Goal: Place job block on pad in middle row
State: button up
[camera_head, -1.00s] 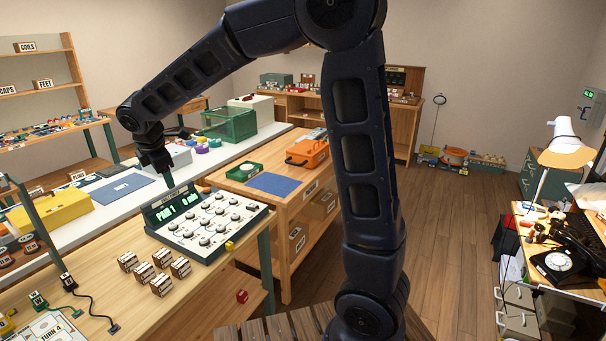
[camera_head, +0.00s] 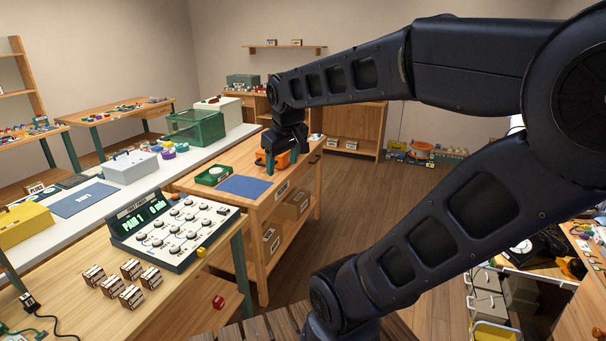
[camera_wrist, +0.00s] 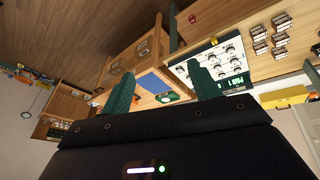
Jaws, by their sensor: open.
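Several small brown-and-white blocks (camera_head: 130,270), which look like the job blocks, stand on the wooden table in front of the dial console (camera_head: 180,232). The console has rows of round white pads or knobs and a green-lit display. Which blocks or pads belong to the task I cannot tell. My gripper (camera_head: 279,160) is over the far wooden bench, by the orange case (camera_head: 278,158), well away from the blocks. In the wrist view my gripper (camera_wrist: 162,68) has its two green fingers apart with nothing between them. The blocks (camera_wrist: 270,35) and console (camera_wrist: 222,60) also show there.
A blue mat (camera_head: 244,186) and a green tray (camera_head: 212,175) lie on the far bench. A yellow case (camera_head: 25,224) and grey box (camera_head: 131,166) stand on the white counter. A red block (camera_head: 218,302) sits below the table's edge.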

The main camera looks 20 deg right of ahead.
jog(key=s+d+f+m, duration=0.2)
jog(key=s+d+m, duration=0.1)
jog(key=s, duration=0.2)
jog(key=shift+s+d+m, duration=0.2)
jog(key=shift+d+m, duration=0.1)
jog(key=shift+m, duration=0.1)
